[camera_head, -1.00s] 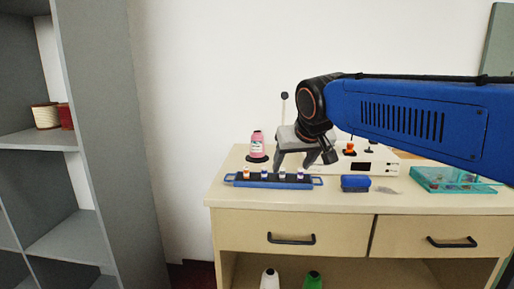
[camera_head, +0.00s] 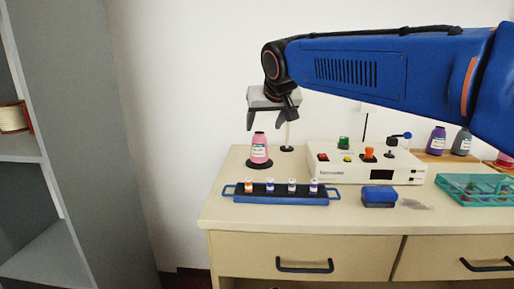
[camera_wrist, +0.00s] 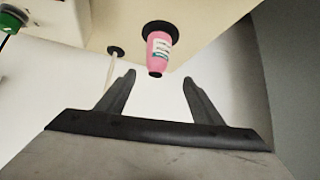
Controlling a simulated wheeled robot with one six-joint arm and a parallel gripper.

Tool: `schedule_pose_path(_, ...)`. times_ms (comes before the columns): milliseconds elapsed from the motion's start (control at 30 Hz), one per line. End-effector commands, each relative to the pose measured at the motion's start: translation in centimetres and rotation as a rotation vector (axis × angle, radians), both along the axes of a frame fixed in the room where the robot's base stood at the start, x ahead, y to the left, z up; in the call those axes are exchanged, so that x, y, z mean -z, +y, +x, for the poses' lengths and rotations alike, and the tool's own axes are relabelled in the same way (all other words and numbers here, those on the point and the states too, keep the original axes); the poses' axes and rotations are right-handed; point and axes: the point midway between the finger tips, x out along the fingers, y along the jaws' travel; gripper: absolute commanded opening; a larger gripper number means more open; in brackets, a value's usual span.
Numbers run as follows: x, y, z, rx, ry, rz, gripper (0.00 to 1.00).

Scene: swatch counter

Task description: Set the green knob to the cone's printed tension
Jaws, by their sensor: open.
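The pink thread cone (camera_head: 259,149) stands upright on a black round base at the back left of the counter. It carries a white label whose print is too small to read. In the wrist view the cone (camera_wrist: 159,50) lies beyond and between the open fingers. My gripper (camera_head: 271,119) is open and empty, in the air above the cone, apart from it. The fingers also show in the wrist view (camera_wrist: 160,95). The green knob (camera_head: 343,143) sits at the back of the white machine (camera_head: 340,174); it shows at the wrist view's upper left (camera_wrist: 12,20).
The machine also bears an orange knob (camera_head: 368,153), a red button, a yellow button and a small dark display. A blue rack (camera_head: 280,199) with several small spools stands in front. A blue block (camera_head: 379,196) and teal tray (camera_head: 476,187) are to the right. A thin post (camera_head: 288,137) stands behind the cone.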

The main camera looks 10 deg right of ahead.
Motion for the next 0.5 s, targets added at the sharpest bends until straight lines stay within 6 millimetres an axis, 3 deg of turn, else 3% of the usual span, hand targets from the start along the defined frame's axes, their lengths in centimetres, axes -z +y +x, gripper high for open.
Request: schedule_pose_path(500,6.0,-0.2,5.8,0.001,0.005,-0.001,0.61)
